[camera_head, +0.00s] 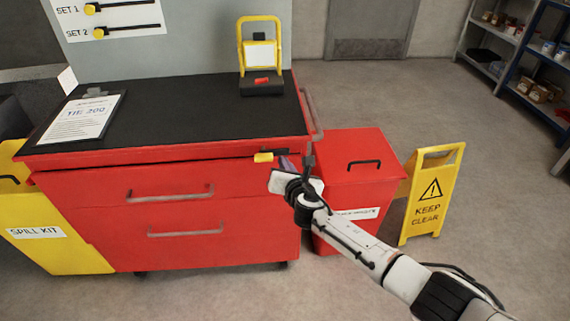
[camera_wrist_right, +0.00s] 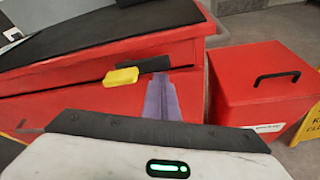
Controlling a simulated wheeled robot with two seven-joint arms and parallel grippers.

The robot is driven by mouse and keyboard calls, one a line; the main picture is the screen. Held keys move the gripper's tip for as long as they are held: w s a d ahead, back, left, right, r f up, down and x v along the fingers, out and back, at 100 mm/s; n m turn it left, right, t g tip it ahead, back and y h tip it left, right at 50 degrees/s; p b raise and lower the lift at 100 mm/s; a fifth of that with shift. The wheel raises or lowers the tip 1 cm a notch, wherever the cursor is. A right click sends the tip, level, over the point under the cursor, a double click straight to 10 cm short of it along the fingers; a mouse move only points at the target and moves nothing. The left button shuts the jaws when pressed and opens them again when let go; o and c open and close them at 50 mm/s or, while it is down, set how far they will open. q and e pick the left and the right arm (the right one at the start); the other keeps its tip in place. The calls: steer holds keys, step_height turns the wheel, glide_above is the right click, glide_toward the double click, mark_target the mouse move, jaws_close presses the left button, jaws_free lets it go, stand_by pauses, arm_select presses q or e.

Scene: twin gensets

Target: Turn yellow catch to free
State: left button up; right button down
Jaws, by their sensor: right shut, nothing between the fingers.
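The yellow catch (camera_head: 263,157) is a small block on the front of the red tool cabinet (camera_head: 120,188), near its upper right corner, just under the worktop. In the right wrist view the catch (camera_wrist_right: 121,76) lies roughly lengthwise along the front, with a dark strip (camera_wrist_right: 155,64) beside it. My right gripper (camera_head: 286,161) is just right of the catch, near the cabinet's corner. Its purple fingers (camera_wrist_right: 161,88) are shut and empty and appear apart from the catch; whether they touch the cabinet I cannot tell. My left gripper is not in view.
A red lidded bin (camera_head: 358,165) stands right of the cabinet, close to my right arm. A yellow keep-clear sign (camera_head: 432,195) stands beyond it. A clipboard (camera_head: 78,120) and a yellow-framed stand (camera_head: 260,50) are on the black worktop (camera_head: 180,108). A yellow spill kit (camera_head: 55,235) is at left.

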steer(key=shift+a+r, duration=0.1)
steer(key=shift+r, duration=0.15)
